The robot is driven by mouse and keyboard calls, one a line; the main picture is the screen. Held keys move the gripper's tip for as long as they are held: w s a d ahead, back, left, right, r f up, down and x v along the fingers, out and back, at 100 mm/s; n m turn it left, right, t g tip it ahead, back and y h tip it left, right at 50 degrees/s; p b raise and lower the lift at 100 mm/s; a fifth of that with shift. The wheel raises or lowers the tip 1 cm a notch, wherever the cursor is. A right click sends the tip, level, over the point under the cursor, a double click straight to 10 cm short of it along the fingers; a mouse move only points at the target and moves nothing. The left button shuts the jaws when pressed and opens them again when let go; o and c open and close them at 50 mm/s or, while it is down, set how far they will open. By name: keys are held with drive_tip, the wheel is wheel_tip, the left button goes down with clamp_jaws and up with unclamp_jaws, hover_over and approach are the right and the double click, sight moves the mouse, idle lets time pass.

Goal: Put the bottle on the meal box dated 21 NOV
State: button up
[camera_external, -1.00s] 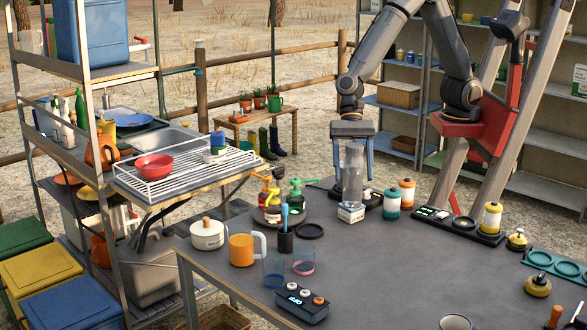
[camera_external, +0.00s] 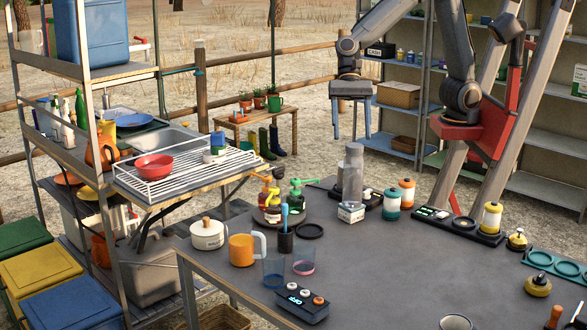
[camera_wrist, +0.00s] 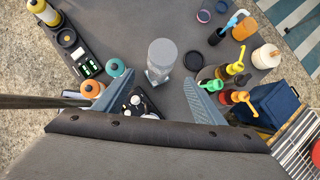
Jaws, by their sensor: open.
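A grey bottle (camera_external: 353,176) stands upright on a small white box (camera_external: 351,214) on the dark table. The box has a printed label, but its date is too small to read. In the wrist view the bottle (camera_wrist: 162,52) is beyond the gap between my fingers, with corners of the box (camera_wrist: 153,80) showing under it. My gripper (camera_external: 351,136) is open and empty, above the bottle's top and apart from it. Both fingers show in the wrist view, and the space between their tips (camera_wrist: 151,84) holds nothing gripped.
Teal and orange canisters (camera_external: 392,204) stand right of the box. A dark tray (camera_external: 371,197) lies behind it. Pump bottles (camera_external: 270,208) on a round tray, a black ring (camera_external: 310,231) and a cup with a blue tool (camera_external: 285,241) are to the left.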

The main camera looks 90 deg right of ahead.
drive_tip(key=s+d+f+n+h, duration=0.2)
drive_tip(key=d+n, duration=0.4)
drive_tip(key=d, duration=0.3)
drive_tip(key=s+d+f+n+h, duration=0.2)
drive_tip(key=s+d+f+n, duration=0.3)
drive_tip(key=d, duration=0.4)
drive_tip(key=s+d+f+n+t+h, duration=0.1)
drive_tip(key=d+f+n, duration=0.4)
drive_tip(key=d, duration=0.5)
drive_tip(key=shift+s+f+n+h, duration=0.35)
drive_tip(key=shift+s+n+h, duration=0.45)
drive_tip(key=shift+s+n, duration=0.4)
drive_tip(key=shift+d, duration=0.1)
